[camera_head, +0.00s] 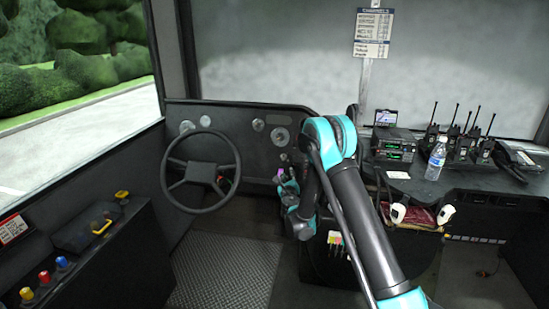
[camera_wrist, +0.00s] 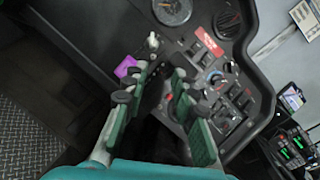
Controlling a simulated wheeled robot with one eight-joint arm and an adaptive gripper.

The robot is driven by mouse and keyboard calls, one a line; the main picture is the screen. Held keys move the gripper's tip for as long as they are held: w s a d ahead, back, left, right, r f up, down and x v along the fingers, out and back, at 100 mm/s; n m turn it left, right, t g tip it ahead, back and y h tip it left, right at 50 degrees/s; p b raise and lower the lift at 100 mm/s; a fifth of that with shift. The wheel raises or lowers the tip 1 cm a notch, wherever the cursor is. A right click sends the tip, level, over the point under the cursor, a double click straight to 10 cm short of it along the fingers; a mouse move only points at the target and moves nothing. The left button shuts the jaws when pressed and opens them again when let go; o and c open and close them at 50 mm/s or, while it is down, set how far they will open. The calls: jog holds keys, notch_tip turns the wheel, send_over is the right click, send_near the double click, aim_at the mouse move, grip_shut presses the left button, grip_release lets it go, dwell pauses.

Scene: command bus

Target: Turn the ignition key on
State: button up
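A small pale piece that looks like the ignition key (camera_wrist: 152,41) stands out from the dark dashboard in the wrist view, just beyond my fingertips. A purple tag-like piece (camera_wrist: 126,67) is beside it, close to the left finger; the purple piece also shows in the head view (camera_head: 281,172). I cannot tell whether it hangs from the key. My gripper (camera_wrist: 162,76) is open, its two green fingers apart with nothing between them but the panel behind. In the head view my gripper (camera_head: 288,184) is at the dashboard, right of the steering wheel, and the arm hides part of the panel.
The steering wheel (camera_head: 201,172) is left of my gripper. Switches and knobs (camera_wrist: 222,85) crowd the panel right of the fingers, below a red label (camera_wrist: 210,46). A side console (camera_head: 84,230) is at left. Radios (camera_head: 393,145) and a water bottle (camera_head: 436,159) stand on the right counter.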

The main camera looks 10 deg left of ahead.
aim_at(282, 157)
jog(key=shift+n+y, duration=0.3)
jog(key=shift+n, duration=0.1)
jog(key=x, duration=0.6)
jog(key=a+x, duration=0.1)
jog(key=x, duration=0.5)
jog(key=f+x, duration=0.1)
jog(key=x, duration=0.5)
jog(key=shift+s+a, duration=0.15)
jog(key=shift+s, duration=0.05)
grip_shut()
